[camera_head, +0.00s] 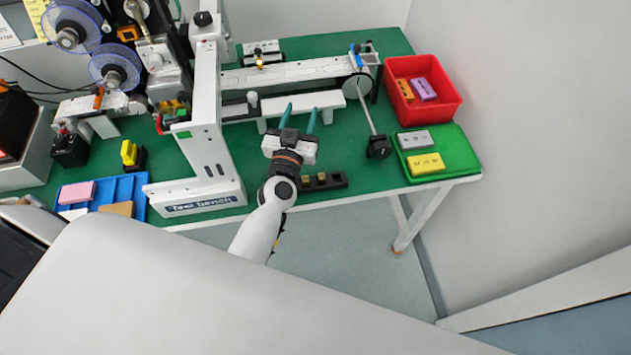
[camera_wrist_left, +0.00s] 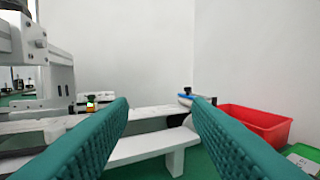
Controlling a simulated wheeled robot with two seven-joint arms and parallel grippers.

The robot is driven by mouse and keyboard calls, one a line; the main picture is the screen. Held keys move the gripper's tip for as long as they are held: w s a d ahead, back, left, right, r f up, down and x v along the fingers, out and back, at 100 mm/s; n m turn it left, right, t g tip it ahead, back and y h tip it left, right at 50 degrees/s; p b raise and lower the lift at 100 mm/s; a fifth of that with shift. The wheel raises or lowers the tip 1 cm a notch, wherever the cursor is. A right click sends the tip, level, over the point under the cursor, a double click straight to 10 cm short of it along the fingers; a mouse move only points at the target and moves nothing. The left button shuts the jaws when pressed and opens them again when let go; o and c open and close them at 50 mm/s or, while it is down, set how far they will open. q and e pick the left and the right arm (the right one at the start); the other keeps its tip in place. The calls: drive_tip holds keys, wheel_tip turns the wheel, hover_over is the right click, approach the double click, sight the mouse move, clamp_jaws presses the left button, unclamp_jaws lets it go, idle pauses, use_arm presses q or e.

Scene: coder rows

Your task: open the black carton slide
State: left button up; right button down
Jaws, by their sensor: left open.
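My left gripper (camera_head: 299,113) is open and empty, its two green fingers apart, over the front of the white bench machine (camera_head: 213,120). In the left wrist view its fingers (camera_wrist_left: 160,104) frame a white ledge (camera_wrist_left: 150,146) on a leg, with nothing between the tips. I cannot tell for sure which part is the black carton slide. A black block (camera_head: 378,148) sits at the lower end of a thin rod, right of the gripper. A low black holder (camera_head: 324,183) with small yellowish pieces lies just behind the gripper's fingers, towards me. My right gripper is not seen.
A red bin (camera_head: 456,101) with two blocks and a green tray (camera_head: 469,168) with two blocks are at the right of the table. A blue tray (camera_head: 131,184) is at the left. Reels (camera_head: 113,70) stand back left. Green tabletop between the gripper and the rod is clear.

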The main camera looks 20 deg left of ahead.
use_arm(q)
drive_tip(key=s+d+f+m+g+h, duration=0.5)
drive_tip(key=s+d+m+g+h, duration=0.1)
drive_tip(key=s, duration=0.6)
drive_tip(key=shift+d+f+g+h, duration=0.2)
drive_tip(key=shift+d+g+h, duration=0.6)
drive_tip(key=shift+d+g, duration=0.3)
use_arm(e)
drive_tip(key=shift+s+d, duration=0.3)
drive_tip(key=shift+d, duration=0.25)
use_arm(q)
drive_tip(key=shift+a, duration=0.1)
